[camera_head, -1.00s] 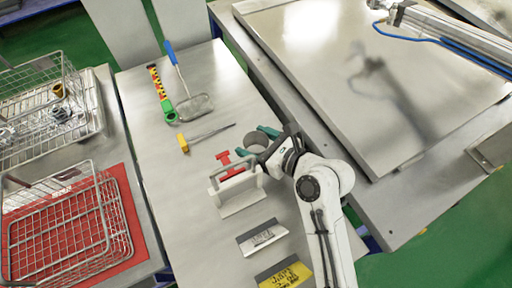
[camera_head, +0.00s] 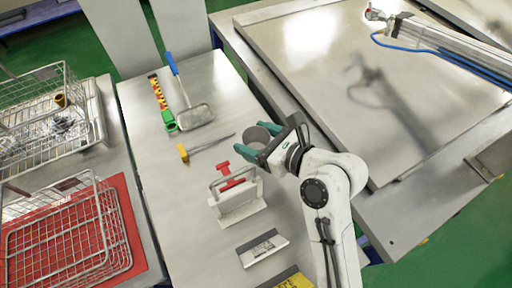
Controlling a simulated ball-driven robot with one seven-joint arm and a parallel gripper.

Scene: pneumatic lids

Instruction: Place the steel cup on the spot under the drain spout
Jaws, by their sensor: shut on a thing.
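The steel cup (camera_head: 258,136) is a small grey cylinder between the green fingers of my gripper (camera_head: 257,139). My gripper is shut on it, over the right side of the narrow steel table (camera_head: 200,160). The gripper hides part of the cup, and I cannot tell whether the cup's base touches the table. I cannot make out the drain spout or the spot under it in this view.
A red-handled clamp-like fixture (camera_head: 238,200) stands close below the cup. A yellow-handled tool (camera_head: 207,146), a blue-handled mesh scoop (camera_head: 193,115) and a green-ended tool (camera_head: 168,119) lie further back. Wire baskets (camera_head: 70,240) stand left. A large steel lid (camera_head: 330,60) lies right.

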